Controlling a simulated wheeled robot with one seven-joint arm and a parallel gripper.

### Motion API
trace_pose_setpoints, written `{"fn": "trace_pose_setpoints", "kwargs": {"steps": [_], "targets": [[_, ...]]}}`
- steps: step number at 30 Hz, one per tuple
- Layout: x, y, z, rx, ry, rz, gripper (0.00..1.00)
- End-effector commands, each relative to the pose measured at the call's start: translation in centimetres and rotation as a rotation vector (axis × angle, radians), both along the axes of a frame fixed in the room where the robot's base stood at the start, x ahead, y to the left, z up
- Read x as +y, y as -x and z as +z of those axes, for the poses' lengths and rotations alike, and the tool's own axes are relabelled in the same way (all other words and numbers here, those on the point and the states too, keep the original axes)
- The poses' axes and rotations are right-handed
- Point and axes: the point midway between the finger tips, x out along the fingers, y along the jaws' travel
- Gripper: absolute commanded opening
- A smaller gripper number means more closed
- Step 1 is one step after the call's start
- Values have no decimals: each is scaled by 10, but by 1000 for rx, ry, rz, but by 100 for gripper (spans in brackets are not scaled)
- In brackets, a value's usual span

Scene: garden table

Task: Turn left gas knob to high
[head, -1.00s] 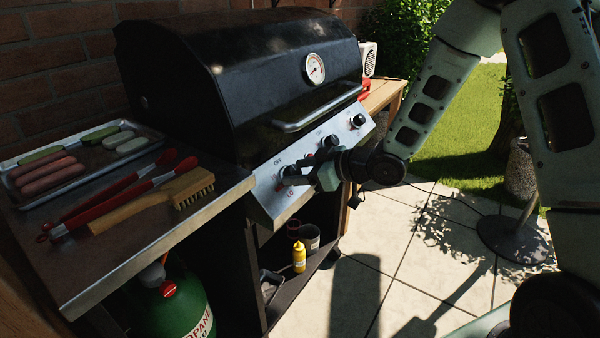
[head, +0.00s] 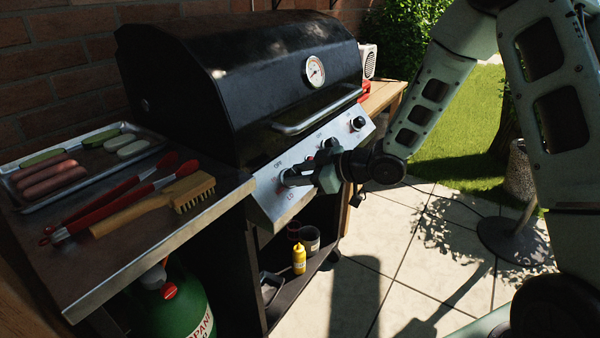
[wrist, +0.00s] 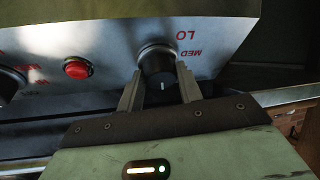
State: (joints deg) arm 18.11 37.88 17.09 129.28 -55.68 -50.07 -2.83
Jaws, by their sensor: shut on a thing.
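The grill's control panel (head: 264,196) has a row of black knobs. My gripper (head: 293,178) reaches the left gas knob from the right in the head view and covers most of it. In the wrist view the left gas knob (wrist: 157,62) sits between the two fingers of my gripper (wrist: 160,84), which are shut on its sides. The panel appears upside down there. The knob's white mark points toward the bottom of that picture, away from the LO print (wrist: 186,35). MED print (wrist: 195,53) shows beside it. The OFF print shows above the knob in the head view; no HI print is clear beside this knob.
A red button (wrist: 77,68) and another knob (wrist: 9,84) lie beside the held knob. The lid handle (head: 318,112) juts out above the panel. A side shelf (head: 215,213) holds tongs (head: 125,190), a brush (head: 155,202) and a food tray (head: 82,163). Open paving lies in front.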

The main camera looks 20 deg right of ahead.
Motion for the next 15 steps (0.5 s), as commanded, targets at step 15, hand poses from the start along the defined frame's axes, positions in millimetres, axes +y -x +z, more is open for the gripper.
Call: {"fn": "trace_pose_setpoints", "kwargs": {"steps": [15], "targets": [[0, -2, 5, -191, 266, 330, 13]]}}
